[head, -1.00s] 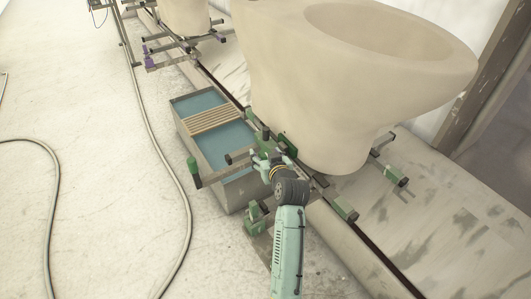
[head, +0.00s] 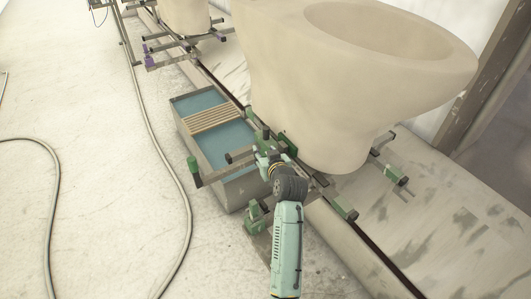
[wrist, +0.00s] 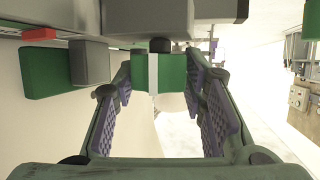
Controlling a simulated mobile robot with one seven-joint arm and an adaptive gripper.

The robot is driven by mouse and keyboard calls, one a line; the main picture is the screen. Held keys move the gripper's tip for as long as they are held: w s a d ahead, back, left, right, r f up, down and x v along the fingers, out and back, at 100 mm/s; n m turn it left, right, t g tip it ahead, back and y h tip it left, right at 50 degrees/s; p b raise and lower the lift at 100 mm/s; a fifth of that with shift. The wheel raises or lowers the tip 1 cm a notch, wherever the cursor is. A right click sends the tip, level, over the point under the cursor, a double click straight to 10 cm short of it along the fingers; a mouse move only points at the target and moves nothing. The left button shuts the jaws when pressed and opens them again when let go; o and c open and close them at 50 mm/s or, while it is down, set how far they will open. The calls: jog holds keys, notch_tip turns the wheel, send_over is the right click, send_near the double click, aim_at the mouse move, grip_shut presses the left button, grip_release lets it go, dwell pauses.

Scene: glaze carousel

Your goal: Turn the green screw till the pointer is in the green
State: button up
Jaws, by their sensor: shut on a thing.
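The green screw (wrist: 172,75) is a green head with a white stripe, seen in the wrist view between my fingertips. My gripper (wrist: 158,82) has purple ribbed finger pads and is closed on the screw head from both sides. In the head view my gripper (head: 264,156) is at the green-fitted frame between the water trough and the large pale bowl. The screw itself is hard to make out there behind my gripper. I cannot make out a pointer or a green zone in either view.
The pale bowl (head: 330,95) stands right beside my gripper. A trough of blue water (head: 222,140) with a slatted board (head: 214,118) lies to the left. A green block (wrist: 45,67) and a small red patch (wrist: 39,33) show at upper left in the wrist view. A hose (head: 165,150) crosses the floor.

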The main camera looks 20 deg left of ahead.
jog(key=shift+c, duration=1.4)
jog(key=shift+r+h+p, duration=0.1)
jog(key=shift+h+p, duration=0.2)
jog(key=shift+p, duration=0.3)
jog(key=shift+r+m+t+p, duration=0.1)
jog(key=shift+m+t+p, duration=0.2)
jog(key=shift+m+p, duration=0.1)
jog(key=m+t+h+p, duration=0.1)
jog(key=m+h+p, duration=0.1)
jog(key=shift+a+h, duration=0.15)
jog(key=shift+h, duration=0.15)
jog(key=m+h, duration=0.1)
jog(key=m+t+h, duration=0.1)
jog(key=shift+f+m+h, duration=0.3)
jog(key=shift+h, duration=0.1)
jog(key=shift+m+h+b, duration=1.6)
jog(key=shift+h, duration=0.4)
jog(key=shift+r, duration=0.1)
